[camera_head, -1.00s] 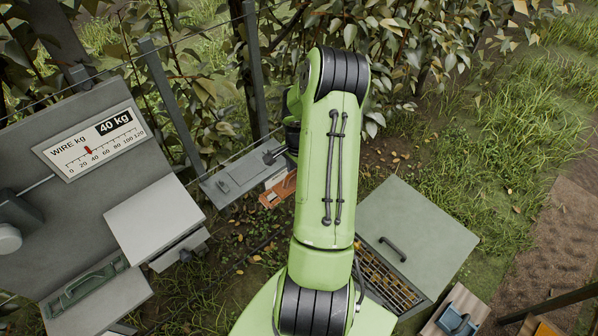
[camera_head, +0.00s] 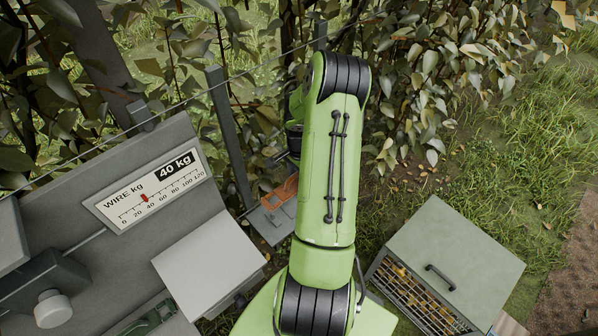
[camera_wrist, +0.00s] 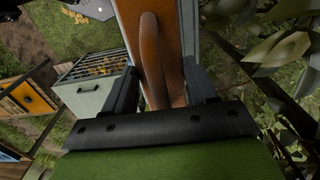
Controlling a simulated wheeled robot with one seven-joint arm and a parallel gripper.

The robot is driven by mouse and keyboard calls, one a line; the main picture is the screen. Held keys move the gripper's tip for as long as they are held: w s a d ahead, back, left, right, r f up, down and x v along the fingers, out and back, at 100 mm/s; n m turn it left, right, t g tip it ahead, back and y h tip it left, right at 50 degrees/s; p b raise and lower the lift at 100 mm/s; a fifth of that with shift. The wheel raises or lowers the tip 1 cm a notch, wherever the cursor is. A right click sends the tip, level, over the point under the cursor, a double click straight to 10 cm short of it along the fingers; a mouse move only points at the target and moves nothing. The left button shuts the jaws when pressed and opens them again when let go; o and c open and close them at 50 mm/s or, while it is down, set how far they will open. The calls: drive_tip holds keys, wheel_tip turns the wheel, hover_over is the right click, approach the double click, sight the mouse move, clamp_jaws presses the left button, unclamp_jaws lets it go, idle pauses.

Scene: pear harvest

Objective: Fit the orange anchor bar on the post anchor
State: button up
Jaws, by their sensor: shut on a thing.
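The orange anchor bar (camera_wrist: 150,50) fills the upper middle of the wrist view, with a looped orange part along it. My gripper (camera_wrist: 161,85) has a dark finger on each side of it and is shut on it. In the head view the bar (camera_head: 284,194) shows just left of my green arm. There my gripper is mostly hidden by the arm. A small grey bracket (camera_head: 140,113) sits on a dark post at upper left, apart from the bar. I cannot tell for certain whether it is the post anchor.
A grey panel with a wire gauge (camera_head: 157,190) reading 40 kg stands at left, with a light grey box (camera_head: 208,270) beside it. A grey platform (camera_head: 268,226) lies near the bar. A lidded crate (camera_head: 445,262) stands at right. Wire, posts and foliage run behind.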

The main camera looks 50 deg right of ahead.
drive_tip(key=shift+w+f+b, duration=0.2)
drive_tip(key=shift+f+b, duration=0.1)
drive_tip(key=shift+f, duration=0.6)
drive_tip(key=shift+f+b, duration=1)
drive_tip(key=shift+f, duration=0.6)
drive_tip(key=shift+f+b, duration=0.1)
drive_tip(key=shift+b, duration=0.25)
drive_tip(key=shift+f+b, duration=0.95)
drive_tip(key=shift+f, duration=0.1)
drive_tip(key=shift+f+b, duration=1.05)
drive_tip(key=shift+f, duration=0.05)
idle(1.1)
drive_tip(key=o, duration=1.2)
wheel_tip(320, 180, up, 16)
drive_tip(key=shift+f, duration=0.1)
